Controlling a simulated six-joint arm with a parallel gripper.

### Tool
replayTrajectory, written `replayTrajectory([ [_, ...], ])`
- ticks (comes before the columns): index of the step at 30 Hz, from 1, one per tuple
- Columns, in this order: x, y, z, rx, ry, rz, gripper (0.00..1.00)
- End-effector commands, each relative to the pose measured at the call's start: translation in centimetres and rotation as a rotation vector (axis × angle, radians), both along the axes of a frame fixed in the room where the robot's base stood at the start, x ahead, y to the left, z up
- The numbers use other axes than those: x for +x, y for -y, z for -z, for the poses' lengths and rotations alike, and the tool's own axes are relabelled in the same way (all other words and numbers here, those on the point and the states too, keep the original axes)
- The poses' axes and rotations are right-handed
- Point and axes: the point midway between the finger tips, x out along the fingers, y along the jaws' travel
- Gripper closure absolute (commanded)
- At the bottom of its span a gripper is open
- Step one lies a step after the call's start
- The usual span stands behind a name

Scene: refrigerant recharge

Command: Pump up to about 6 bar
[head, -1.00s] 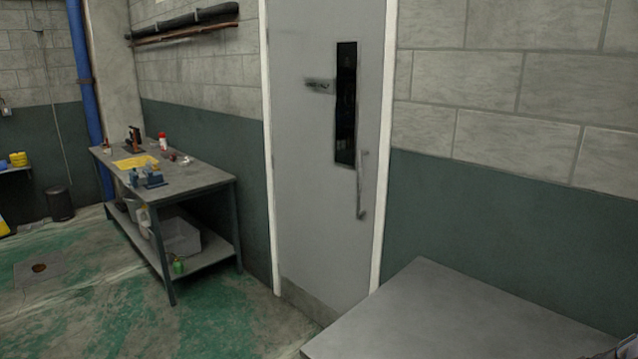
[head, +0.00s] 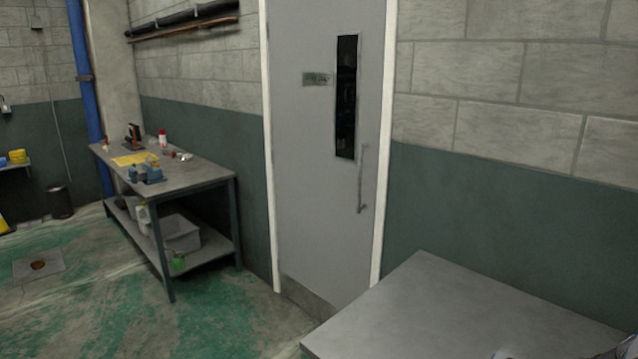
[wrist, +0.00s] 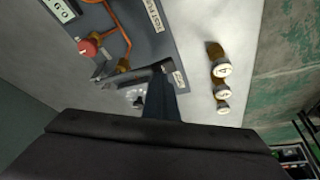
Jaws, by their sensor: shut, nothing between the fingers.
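In the wrist view my gripper (wrist: 163,72) is shut and empty, its dark fingers pointing at a blue-grey panel (wrist: 185,62). The panel carries a red knob (wrist: 87,47), orange-brown tubing (wrist: 122,40) and white labels whose text I cannot read with certainty. A dark bar (wrist: 122,78) lies just left of the fingertips; I cannot tell whether they touch it. Small metal parts (wrist: 132,96) sit beside the fingers, partly covered by them. No pressure gauge reading can be made out. The head view does not show the panel or the fingers.
Brass pieces with numbered white faces (wrist: 222,70) stand on the pale surface right of the panel.

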Motion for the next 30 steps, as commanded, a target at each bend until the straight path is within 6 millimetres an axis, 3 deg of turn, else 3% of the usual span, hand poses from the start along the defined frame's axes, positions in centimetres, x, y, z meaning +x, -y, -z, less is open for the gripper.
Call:
replayTrajectory([
  [8,0.0,0.1,1.5,-0.002,0.001,0.001,1.0],
  [30,0.0,0.0,-3.5,-0.001,0.0,0.0,1.0],
])
